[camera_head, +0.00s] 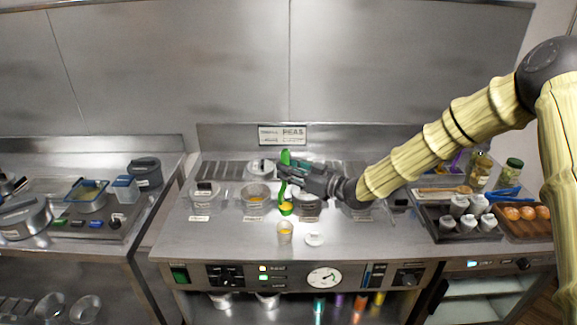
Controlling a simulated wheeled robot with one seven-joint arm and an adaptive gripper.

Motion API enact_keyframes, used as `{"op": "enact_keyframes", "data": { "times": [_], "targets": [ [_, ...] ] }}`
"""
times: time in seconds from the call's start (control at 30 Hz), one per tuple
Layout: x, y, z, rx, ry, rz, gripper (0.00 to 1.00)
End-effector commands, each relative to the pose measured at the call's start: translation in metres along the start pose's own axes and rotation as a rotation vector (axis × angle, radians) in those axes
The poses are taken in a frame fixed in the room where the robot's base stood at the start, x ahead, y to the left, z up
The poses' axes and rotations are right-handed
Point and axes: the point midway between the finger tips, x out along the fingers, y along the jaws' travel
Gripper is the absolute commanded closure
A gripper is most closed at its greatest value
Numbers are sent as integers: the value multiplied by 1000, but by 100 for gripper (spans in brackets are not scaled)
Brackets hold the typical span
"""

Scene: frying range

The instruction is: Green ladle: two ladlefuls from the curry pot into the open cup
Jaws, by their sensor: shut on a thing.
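My gripper (289,174) is shut on the upright handle of the green ladle (285,157). The ladle's bowl (286,210) hangs low, behind and just above the open cup (285,238), and shows yellow-orange in it. I cannot tell whether bowl and cup touch. The cup is small and pale, with yellow-orange inside; its fill level is unclear. An open pot (256,201) with yellow-orange contents stands left of the ladle; it looks like the curry pot, but its label is too small to read. A white lid (315,239) lies right of the cup.
A lidded pot (204,197) stands at the left and another (308,205) right of the ladle, partly under my gripper. The counter front (225,245) is clear.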

Motion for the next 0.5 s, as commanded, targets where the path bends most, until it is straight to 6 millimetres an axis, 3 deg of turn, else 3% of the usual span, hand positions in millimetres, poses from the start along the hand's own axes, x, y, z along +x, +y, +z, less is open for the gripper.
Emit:
{"op": "enact_keyframes", "data": {
  "times": [0.2, 0.5],
  "targets": [
    [1, 0, 19, -9, 4, 0, 100],
    [-4, -19, 26, -173, 59, 1, 100]
  ]
}}
